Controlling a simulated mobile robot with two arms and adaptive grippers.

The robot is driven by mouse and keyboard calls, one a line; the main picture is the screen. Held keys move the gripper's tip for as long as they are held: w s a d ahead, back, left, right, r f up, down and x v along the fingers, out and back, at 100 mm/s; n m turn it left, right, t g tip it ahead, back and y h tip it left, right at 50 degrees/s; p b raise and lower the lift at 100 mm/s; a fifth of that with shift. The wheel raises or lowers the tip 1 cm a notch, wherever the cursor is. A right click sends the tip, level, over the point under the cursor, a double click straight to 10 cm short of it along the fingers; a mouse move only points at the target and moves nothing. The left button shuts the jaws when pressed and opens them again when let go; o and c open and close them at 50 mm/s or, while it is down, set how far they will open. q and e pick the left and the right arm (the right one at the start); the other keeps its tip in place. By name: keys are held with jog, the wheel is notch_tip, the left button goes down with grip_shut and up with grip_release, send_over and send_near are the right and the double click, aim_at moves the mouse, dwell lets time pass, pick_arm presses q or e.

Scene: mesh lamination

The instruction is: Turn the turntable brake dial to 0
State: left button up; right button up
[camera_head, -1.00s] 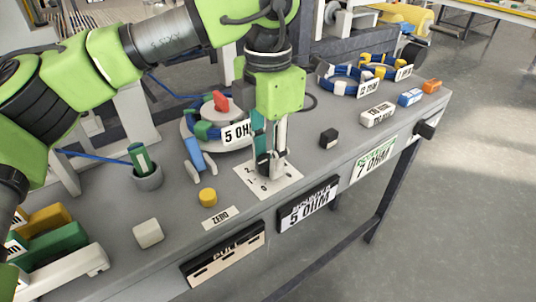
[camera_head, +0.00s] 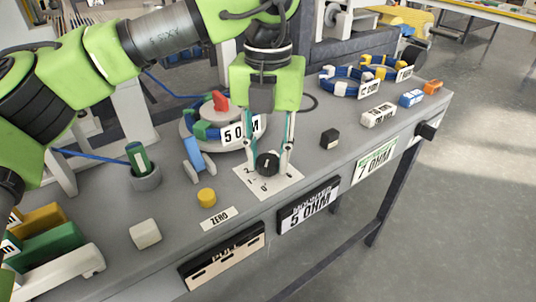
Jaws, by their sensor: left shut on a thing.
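The brake dial (camera_head: 266,162) is a black round knob on a white card (camera_head: 270,188) printed with numbers, near the front edge of the bench. A "0" shows on the card in front of the knob and a "2" to its left. My left gripper (camera_head: 267,169) points down over the dial, with one finger on each side of the knob, shut on it. The dial's pointer mark is too small to read surely. Behind it stands the turntable (camera_head: 189,130) with a blue ring, a red piece on top and a "5 OHM" tag. My right gripper is not in view.
A yellow button (camera_head: 207,197) and a "ZERO" label (camera_head: 218,219) lie left of the card. A blue lever (camera_head: 194,157) stands behind the button. A black cube (camera_head: 330,138) and white block (camera_head: 378,114) sit to the right. A white cube (camera_head: 145,234) is at front left.

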aim_at(268, 159)
pick_arm(q)
jog(key=shift+n, duration=0.3)
jog(key=o, duration=1.1)
jog(key=shift+r, duration=0.1)
notch_tip(268, 159, up, 12)
